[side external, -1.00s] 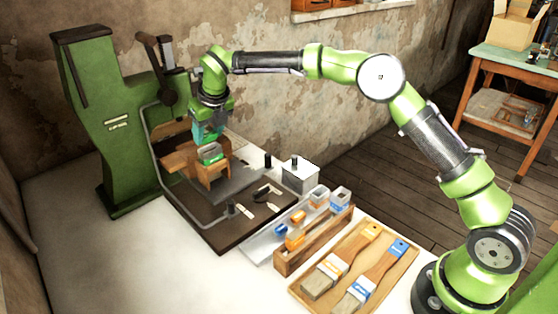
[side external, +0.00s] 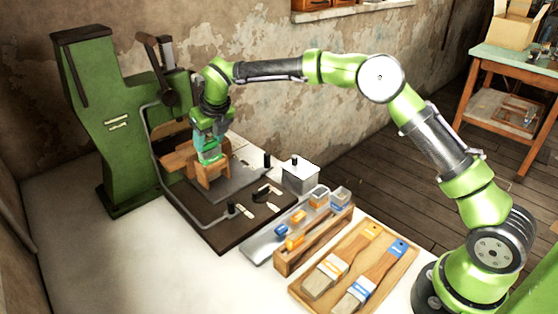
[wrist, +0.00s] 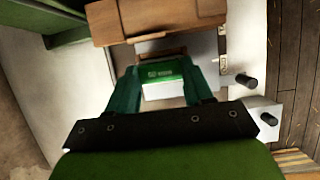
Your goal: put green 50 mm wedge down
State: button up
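The green wedge (wrist: 165,72) shows a green face with a pale marking and a white side in the wrist view. In the side view it is largely hidden by my fingers, at the small wooden stand (side external: 212,174) beside the green press. My gripper (wrist: 164,78) has its two teal fingers along the left and right sides of the wedge, with no clear gap showing, so it looks shut on it. In the side view my gripper (side external: 208,150) is low, just over the stand. Whether the wedge touches the stand is hidden.
The green press (side external: 122,135) stands at the left, with a bent grey bar near my gripper. A dark board (side external: 215,222) lies in front. A white box (side external: 300,177), a wooden block rack (side external: 315,242) and a brush tray (side external: 355,270) lie to the right.

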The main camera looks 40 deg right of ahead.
jog(key=shift+o, duration=1.4)
jog(key=shift+s+f, duration=0.25)
jog(key=shift+f, duration=0.4)
jog(key=shift+r, duration=0.3)
jog(key=w+v, duration=0.1)
jog(key=v, duration=1.2)
jog(key=s+a+r+m+h, duration=0.1)
jog(key=s+a+r+m, duration=0.15)
jog(key=s+m, duration=0.45)
jog(key=shift+s+d+f+m+t+y, duration=0.5)
jog(key=shift+s+d+m, duration=1.55)
jog(key=shift+s+m, duration=2.95)
jog(key=shift+s+d+f+m+t+y, duration=0.45)
jog(key=shift+s+d+m, duration=1.55)
jog(key=shift+s+m, duration=2.95)
jog(key=shift+s+d+f+m+t+y, duration=0.25)
jog(key=shift+s+d+f+m+y, duration=0.45)
jog(key=shift+s+d+m, duration=4)
jog(key=w+a+m, duration=0.1)
jog(key=a+m, duration=0.1)
jog(key=a, duration=0.1)
jog(key=w+a+m, duration=0.1)
jog(key=a, duration=0.1)
jog(key=shift+w+a+f+m, duration=0.15)
jog(key=shift+w+m, duration=0.2)
